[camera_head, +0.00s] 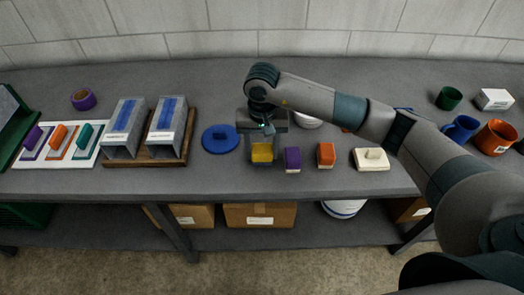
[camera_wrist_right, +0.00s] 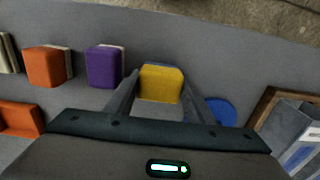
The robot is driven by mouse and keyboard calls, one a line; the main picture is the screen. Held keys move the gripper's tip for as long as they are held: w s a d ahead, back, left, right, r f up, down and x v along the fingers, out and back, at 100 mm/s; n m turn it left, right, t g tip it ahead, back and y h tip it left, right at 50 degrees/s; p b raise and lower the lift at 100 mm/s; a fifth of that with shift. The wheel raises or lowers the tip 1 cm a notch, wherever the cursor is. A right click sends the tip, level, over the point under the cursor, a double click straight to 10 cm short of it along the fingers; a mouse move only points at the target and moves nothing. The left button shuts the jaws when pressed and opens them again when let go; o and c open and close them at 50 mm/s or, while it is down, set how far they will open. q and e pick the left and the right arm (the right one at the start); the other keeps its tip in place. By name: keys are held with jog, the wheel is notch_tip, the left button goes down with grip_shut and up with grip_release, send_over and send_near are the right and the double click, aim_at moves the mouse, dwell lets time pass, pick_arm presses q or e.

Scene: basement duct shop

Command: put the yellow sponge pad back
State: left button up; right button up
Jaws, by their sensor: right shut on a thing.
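The yellow sponge pad (camera_head: 262,153) is near the middle of the bench, at the left end of a row with a purple pad (camera_head: 292,160) and an orange pad (camera_head: 326,155). My right gripper (camera_head: 263,143) reaches down over the yellow pad and is shut on it. In the right wrist view the yellow pad (camera_wrist_right: 161,83) sits between the two fingers (camera_wrist_right: 158,100). I cannot tell whether the pad touches the bench. My left gripper is not in view.
A blue disc (camera_head: 220,138) lies just left of the gripper. Further left are grey duct pieces on a wooden rack (camera_head: 148,152) and a white board (camera_head: 95,160) with handled tools. A cream block (camera_head: 371,159) is to the right; cups stand far right.

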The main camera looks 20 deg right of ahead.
jog(key=shift+f+p, duration=0.35)
jog(key=shift+f, duration=0.55)
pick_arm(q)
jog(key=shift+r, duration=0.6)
pick_arm(e)
jog(key=shift+f+b, duration=0.2)
jog(key=shift+b, duration=0.15)
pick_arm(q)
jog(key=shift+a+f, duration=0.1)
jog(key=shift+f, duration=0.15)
pick_arm(e)
jog(key=o, duration=1)
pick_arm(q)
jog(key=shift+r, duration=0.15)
pick_arm(e)
jog(key=shift+r, duration=0.15)
